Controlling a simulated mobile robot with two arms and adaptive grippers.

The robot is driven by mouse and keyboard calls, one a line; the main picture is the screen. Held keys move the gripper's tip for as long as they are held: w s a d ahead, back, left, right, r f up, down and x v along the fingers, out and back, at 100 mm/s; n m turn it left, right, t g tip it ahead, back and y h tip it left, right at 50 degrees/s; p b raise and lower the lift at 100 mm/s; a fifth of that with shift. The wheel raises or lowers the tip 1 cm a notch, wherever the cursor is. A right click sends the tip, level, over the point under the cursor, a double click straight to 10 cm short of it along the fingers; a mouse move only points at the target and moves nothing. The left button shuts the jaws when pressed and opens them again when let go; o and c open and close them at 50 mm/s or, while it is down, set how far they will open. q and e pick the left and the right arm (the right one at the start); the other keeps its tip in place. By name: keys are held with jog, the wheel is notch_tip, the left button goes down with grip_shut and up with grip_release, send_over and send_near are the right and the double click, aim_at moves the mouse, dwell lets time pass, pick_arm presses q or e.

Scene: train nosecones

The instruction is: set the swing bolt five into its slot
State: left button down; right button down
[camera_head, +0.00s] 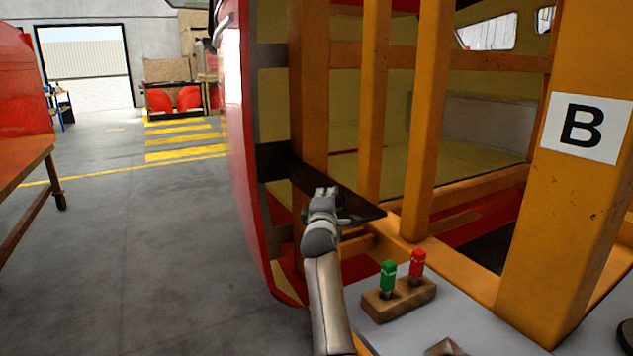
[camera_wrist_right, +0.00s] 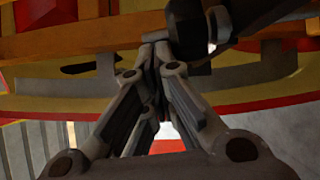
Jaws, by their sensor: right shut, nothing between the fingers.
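My right gripper (camera_head: 325,192) is shut and empty at the edge of the red nosecone, in front of a dark flat bracket (camera_head: 358,208). In the right wrist view its closed fingertips (camera_wrist_right: 155,40) are beside a dark, rounded part (camera_wrist_right: 188,25). This part may be the swing bolt, but I cannot tell which bolt it is or whether it sits in a slot. I cannot tell if the fingertips touch it. The slot itself cannot be made out. My left gripper is not in view.
The red nosecone shell (camera_head: 243,150) stands left of an orange frame (camera_head: 432,120). An orange post with a "B" sign (camera_head: 586,127) stands at right. A wooden block (camera_head: 400,300) holds a green and a red peg. Open grey floor (camera_head: 150,260) lies left.

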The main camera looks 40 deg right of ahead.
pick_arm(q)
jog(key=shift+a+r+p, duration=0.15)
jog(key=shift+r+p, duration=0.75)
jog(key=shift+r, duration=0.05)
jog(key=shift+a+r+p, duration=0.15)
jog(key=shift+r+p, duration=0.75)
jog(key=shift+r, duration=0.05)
pick_arm(e)
jog(key=shift+s+d+r+m+y, duration=0.2)
jog(key=shift+d+m, duration=0.15)
jog(key=shift+d, duration=0.25)
jog(key=shift+s+d+r+m+y, duration=0.1)
jog(key=shift+s+d+r+m, duration=0.1)
jog(key=shift+d+m, duration=0.3)
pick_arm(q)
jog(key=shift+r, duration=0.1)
pick_arm(e)
jog(key=shift+d+g, duration=0.15)
jog(key=shift+g, duration=0.15)
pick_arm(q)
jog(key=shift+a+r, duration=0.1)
